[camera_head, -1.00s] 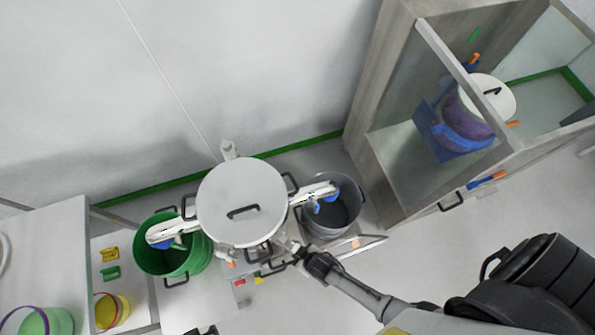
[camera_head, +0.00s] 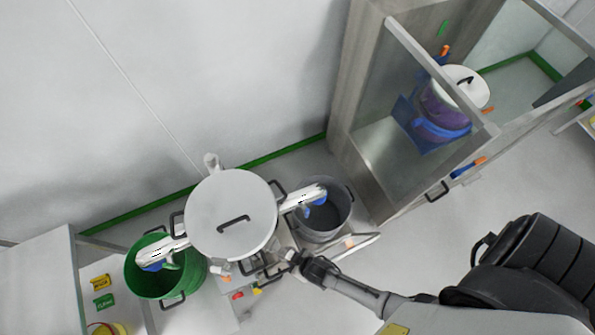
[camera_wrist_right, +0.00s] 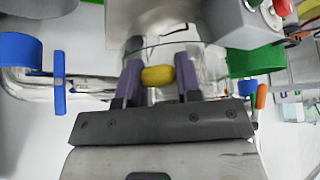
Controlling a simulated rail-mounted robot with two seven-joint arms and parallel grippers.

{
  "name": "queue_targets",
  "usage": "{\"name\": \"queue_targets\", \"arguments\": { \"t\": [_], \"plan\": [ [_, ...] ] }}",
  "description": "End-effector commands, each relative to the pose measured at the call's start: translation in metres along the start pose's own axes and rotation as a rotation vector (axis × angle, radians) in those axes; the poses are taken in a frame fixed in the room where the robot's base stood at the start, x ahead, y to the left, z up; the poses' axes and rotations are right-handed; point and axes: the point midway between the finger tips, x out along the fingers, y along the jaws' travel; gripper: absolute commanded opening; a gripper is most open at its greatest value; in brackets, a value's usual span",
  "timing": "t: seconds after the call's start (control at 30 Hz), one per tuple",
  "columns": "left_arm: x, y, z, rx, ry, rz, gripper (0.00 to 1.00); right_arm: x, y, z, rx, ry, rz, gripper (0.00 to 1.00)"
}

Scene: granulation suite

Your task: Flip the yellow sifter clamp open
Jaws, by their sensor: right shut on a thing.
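The sifter has a round white lid (camera_head: 205,225) with a black handle, in the lower middle of the head view. The yellow clamp (camera_wrist_right: 157,76) shows in the right wrist view as a small rounded yellow piece in front of the sifter's shiny metal body. My right gripper (camera_wrist_right: 158,68) has its two dark fingers on either side of the yellow piece and is shut on it. In the head view my right gripper (camera_head: 291,257) is at the sifter's lower right side; the clamp is too hidden there to make out. My left gripper is in neither view.
A green bucket (camera_head: 143,281) stands left of the sifter and a grey bucket (camera_head: 342,221) right of it, each under a white spout. Red and green buttons (camera_wrist_right: 282,7) are near the gripper. A glass-fronted cabinet (camera_head: 362,105) stands at the right.

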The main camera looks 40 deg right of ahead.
Motion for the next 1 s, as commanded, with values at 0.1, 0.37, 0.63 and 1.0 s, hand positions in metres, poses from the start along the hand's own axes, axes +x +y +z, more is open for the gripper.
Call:
{"name": "queue_targets", "arguments": {
  "t": [0.1,0.37,0.63,1.0],
  "plan": [
    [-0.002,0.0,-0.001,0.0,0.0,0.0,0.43,-0.002,-0.004,-0.02,0.001,0.04,-0.006,0.33],
    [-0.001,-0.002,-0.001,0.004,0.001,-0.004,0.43,-0.001,-0.002,-0.015,0.0,0.031,-0.003,0.57],
    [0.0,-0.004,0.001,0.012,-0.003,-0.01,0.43,-0.001,0.0,-0.011,0.0,0.024,-0.001,0.57],
    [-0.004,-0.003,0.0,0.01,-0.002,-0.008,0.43,-0.015,0.0,-0.009,0.0,0.02,0.0,0.57]
  ]
}}
